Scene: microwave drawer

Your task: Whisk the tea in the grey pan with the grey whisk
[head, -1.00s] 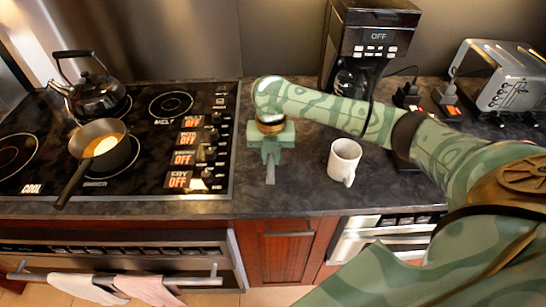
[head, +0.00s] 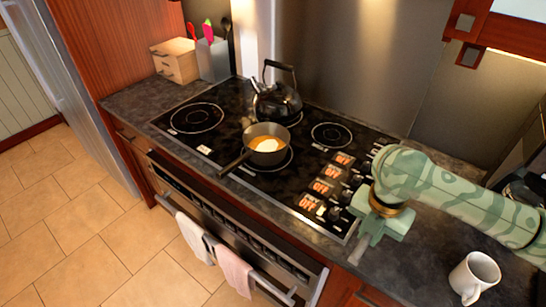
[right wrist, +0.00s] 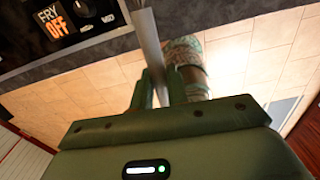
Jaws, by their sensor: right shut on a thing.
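The grey pan (head: 267,151) sits on the black stovetop with its handle toward the front left. Orange-brown tea (head: 263,145) with a pale patch in it shows inside. My right gripper (head: 371,229) is over the counter just right of the stovetop, well apart from the pan. It is shut on a grey, straight piece, apparently the grey whisk (head: 363,248). That piece also shows between the fingers in the right wrist view (right wrist: 150,45). The whisk's wire end cannot be made out. My left gripper is not in view.
A black kettle (head: 277,101) stands just behind the pan. A white mug (head: 474,277) stands on the counter at the right. A utensil holder (head: 213,60) and a wooden box (head: 176,62) are at the back left. Towels (head: 235,268) hang on the oven rail.

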